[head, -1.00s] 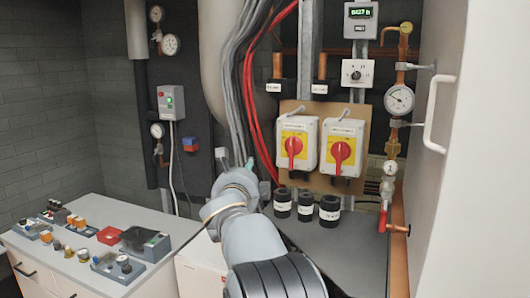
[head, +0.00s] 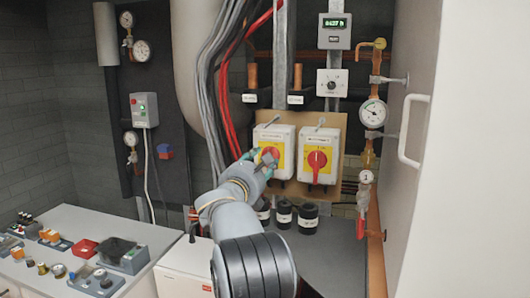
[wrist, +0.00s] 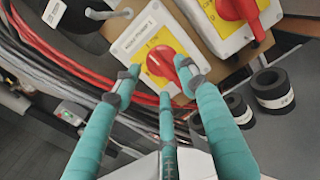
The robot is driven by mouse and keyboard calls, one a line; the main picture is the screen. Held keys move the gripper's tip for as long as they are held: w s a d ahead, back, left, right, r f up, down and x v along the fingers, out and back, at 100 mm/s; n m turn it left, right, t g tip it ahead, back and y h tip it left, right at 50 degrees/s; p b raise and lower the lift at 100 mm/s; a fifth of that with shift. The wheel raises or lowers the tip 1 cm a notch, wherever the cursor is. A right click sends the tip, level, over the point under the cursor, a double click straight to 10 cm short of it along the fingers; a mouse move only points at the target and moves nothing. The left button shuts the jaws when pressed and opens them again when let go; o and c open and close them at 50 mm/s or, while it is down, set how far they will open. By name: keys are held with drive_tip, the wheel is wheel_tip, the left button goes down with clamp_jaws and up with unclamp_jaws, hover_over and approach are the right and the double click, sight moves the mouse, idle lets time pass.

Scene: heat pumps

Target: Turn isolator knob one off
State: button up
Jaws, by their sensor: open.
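Two white isolator boxes with yellow plates and red rotary knobs sit side by side on a brown board. The left isolator box (head: 286,136) has its red knob (head: 271,153) partly hidden by my gripper (head: 260,161). In the wrist view this knob (wrist: 161,61) shows between the teal fingertips of my gripper (wrist: 158,76), which are spread open around or just in front of it. Contact cannot be told. The label above it is too blurred to read surely. The right isolator's red knob (head: 316,161) has its handle roughly vertical; it also shows in the wrist view (wrist: 238,8).
Grey and red cables (head: 225,75) run down left of the boxes. Black cylindrical fittings (head: 307,216) stand below them. A red-handled valve (head: 361,228) and a white cabinet door with a handle (head: 404,130) are on the right. A cabinet top with loose parts (head: 60,225) is at lower left.

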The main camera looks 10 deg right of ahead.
drive_tip(key=p+x, duration=0.1)
drive_tip(key=x, duration=0.2)
drive_tip(key=shift+w, duration=0.2)
drive_tip(key=shift+c, duration=0.7)
clamp_jaws()
